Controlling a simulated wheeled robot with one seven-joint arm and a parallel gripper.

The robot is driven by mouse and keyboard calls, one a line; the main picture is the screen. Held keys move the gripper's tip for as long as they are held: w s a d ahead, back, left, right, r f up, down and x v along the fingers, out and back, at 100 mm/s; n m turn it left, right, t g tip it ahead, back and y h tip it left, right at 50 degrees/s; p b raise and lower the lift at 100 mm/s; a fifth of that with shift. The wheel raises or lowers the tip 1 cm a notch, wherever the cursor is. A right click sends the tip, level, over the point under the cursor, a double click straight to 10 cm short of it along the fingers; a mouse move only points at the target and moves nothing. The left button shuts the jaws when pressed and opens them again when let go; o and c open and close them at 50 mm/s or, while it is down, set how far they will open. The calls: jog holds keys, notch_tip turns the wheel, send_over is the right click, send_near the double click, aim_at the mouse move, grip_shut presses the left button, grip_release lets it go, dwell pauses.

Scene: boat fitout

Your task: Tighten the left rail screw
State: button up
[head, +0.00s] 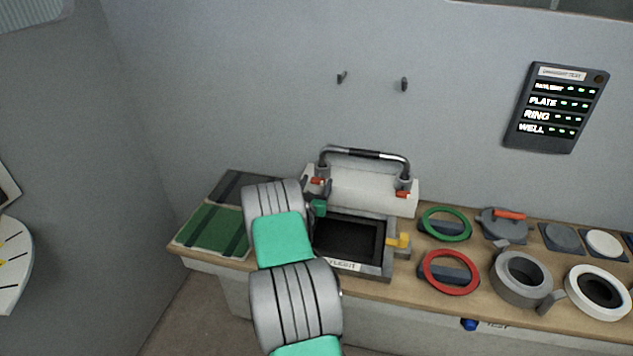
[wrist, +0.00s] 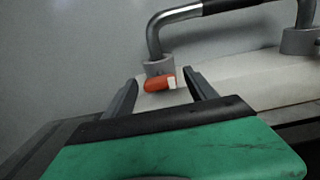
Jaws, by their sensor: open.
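The grab rail (head: 365,154) is a grey and black bar on two grey posts, mounted on a white block (head: 360,192). The left rail screw (head: 316,181) has a red-orange head at the foot of the left post. In the wrist view the left screw (wrist: 158,84) is orange with a white patch at its right end. My gripper (wrist: 161,79) is open, with one dark finger on each side of the screw in the picture. I cannot tell whether the fingers touch it. In the head view my arm hides part of the area below the screw.
The right rail screw (head: 404,192) is also red-orange. A dark square well (head: 386,264) with a yellow latch (head: 399,240) sits in front of the rail. Green (head: 444,209) and red (head: 425,275) rings lie to the right. A green panel (head: 212,229) lies left. A status board (head: 557,148) hangs on the wall.

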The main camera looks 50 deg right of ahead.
jog(key=shift+c, duration=0.2)
jog(key=c, duration=1.3)
